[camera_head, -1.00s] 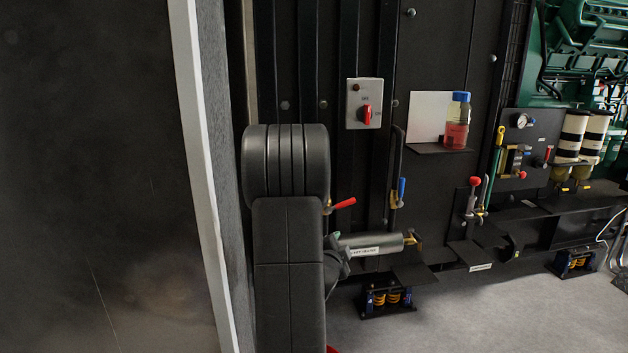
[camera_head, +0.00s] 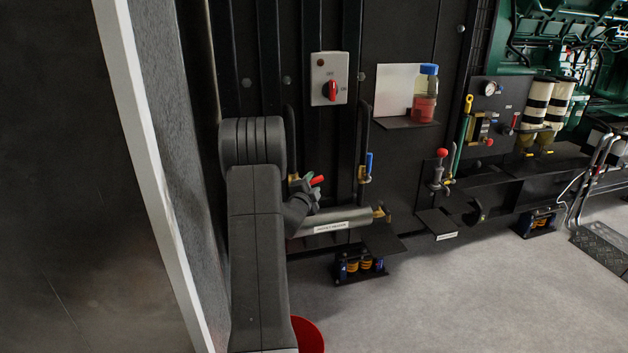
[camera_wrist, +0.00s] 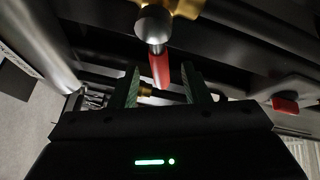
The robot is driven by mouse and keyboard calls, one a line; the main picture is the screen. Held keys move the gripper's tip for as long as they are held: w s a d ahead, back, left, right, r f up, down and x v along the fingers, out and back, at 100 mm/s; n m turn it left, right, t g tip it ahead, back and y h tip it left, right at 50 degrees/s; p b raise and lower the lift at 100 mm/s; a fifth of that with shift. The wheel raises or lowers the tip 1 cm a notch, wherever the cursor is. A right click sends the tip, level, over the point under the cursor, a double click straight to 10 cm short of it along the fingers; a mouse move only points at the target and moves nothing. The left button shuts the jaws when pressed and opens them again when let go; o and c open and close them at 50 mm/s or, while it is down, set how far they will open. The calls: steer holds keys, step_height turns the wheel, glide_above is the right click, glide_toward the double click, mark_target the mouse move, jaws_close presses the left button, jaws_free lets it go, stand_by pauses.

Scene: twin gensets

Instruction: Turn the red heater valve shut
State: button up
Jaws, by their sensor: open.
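The red heater valve handle (camera_head: 317,180) sticks out to the right just above the left end of the grey jacket heater cylinder (camera_head: 335,222). My gripper (camera_head: 306,188) is at the handle in the head view, partly hidden behind my own arm. In the wrist view the red handle (camera_wrist: 160,70) hangs below a round metal stem end and a brass valve body (camera_wrist: 185,6). My gripper's two green-lined fingers (camera_wrist: 161,88) are apart, with the handle's tip between or just beyond them. I cannot tell whether either finger touches it.
A blue-handled valve (camera_head: 368,166) stands right of the red one. A switch box (camera_head: 329,79) with a red knob is above. A shelf (camera_head: 405,122) holds a bottle of red liquid (camera_head: 426,95). A pale-edged wall (camera_head: 150,170) stands close on the left.

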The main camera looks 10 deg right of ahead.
steer(key=shift+x, duration=1.2)
steer(key=shift+c, duration=0.4)
jaws_close()
steer(key=shift+d+f+m+y+b, duration=0.15)
steer(key=shift+f+m+y+b, duration=0.15)
steer(key=shift+f+m+b, duration=0.45)
steer(key=shift+f+m+g+y+b, duration=0.3)
steer(key=shift+m+g+y+b, duration=0.1)
steer(key=shift+m+g+b, duration=0.35)
steer(key=shift+o, duration=0.4)
jaws_free()
steer(key=shift+s, duration=0.1)
